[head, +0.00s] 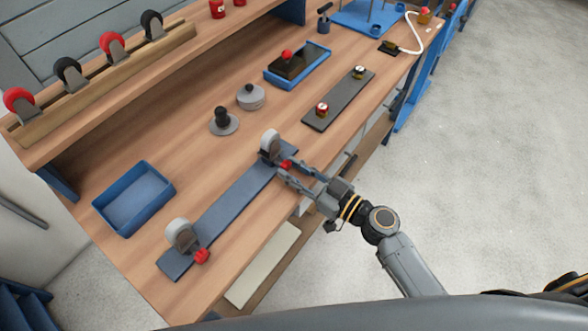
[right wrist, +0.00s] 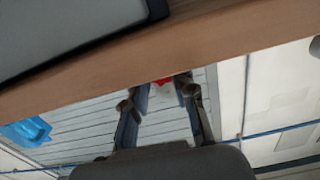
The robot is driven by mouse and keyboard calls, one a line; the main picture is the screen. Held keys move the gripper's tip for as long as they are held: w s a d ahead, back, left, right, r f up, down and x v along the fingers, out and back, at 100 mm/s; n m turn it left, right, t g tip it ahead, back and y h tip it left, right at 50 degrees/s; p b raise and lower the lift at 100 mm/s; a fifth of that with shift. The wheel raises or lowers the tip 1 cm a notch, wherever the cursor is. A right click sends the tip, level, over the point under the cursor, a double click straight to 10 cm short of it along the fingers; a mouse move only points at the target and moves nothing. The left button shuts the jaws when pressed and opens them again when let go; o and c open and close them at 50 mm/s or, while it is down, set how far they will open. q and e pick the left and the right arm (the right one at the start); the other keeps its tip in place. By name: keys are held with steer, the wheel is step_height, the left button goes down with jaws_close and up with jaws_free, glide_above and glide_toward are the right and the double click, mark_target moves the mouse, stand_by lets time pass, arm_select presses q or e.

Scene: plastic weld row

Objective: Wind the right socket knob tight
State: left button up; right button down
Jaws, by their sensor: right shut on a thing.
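A long grey-blue plate (head: 230,208) lies along the bench front and bears two grey sockets with red knobs. The right socket (head: 268,143) stands at its far end, with its red knob (head: 286,164) facing the bench edge. My right gripper (head: 289,171) reaches in from the right and is shut on that knob. In the right wrist view a bit of the red knob (right wrist: 163,80) shows between the fingertips (right wrist: 162,90); most of it is hidden. The left socket (head: 180,233) with its red knob (head: 202,256) stands at the near end, untouched. My left gripper is not in view.
A blue tray (head: 134,222) lies left of the plate. Two grey round pieces (head: 224,124) stand behind it. A dark strip (head: 335,105) with small red and yellow pieces lies farther right. A rack of red and black wheels (head: 68,72) stands on the shelf.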

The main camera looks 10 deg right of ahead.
steer(key=shift+m+b, duration=0.3)
steer(key=shift+b, duration=0.2)
steer(key=shift+f+m+b, duration=0.1)
steer(key=shift+m+b, duration=0.7)
steer(key=shift+m, duration=0.2)
steer(key=shift+m+b, duration=0.6)
steer(key=shift+m, duration=0.4)
steer(key=shift+r+m+b, duration=0.2)
steer(key=shift+m+b, duration=0.2)
steer(key=shift+m, duration=0.7)
steer(key=c, duration=1.1)
jaws_free()
